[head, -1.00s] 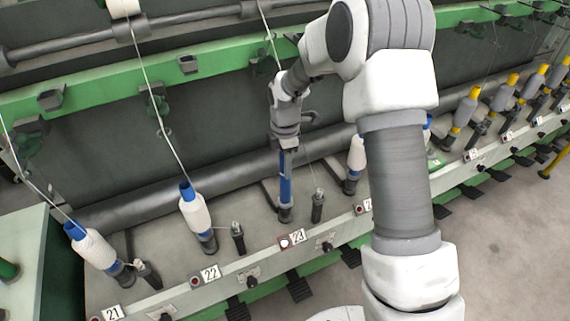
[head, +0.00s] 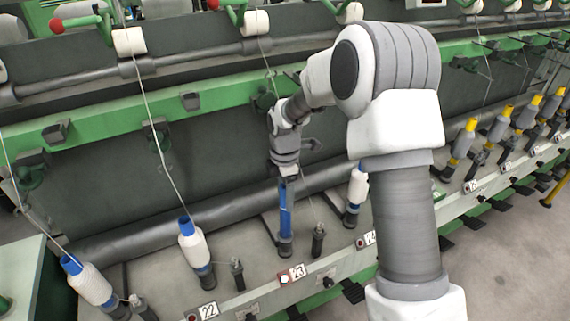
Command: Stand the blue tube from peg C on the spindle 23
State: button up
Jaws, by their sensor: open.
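The blue tube (head: 285,212) stands upright on the spindle 23 (head: 285,248), behind the number plate 23 (head: 292,274). It is bare, with no white yarn wound on it. My gripper (head: 288,178) points down right at the tube's top end and is open. The fingers are small and dark here, so I cannot tell whether they still surround the top of the tube or sit just above it. Peg C is not identifiable in this view.
Yarn-wound bobbins stand on the neighbouring spindles, one at 22 (head: 193,245) and one at 24 (head: 357,190). A short dark post (head: 318,240) is close to the tube's right. Thin yarns hang from above. Grey-wound bobbins with yellow tops (head: 463,140) line the right.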

notch_tip(320, 180, up, 15)
jog(key=p, duration=0.1)
dwell(0.6)
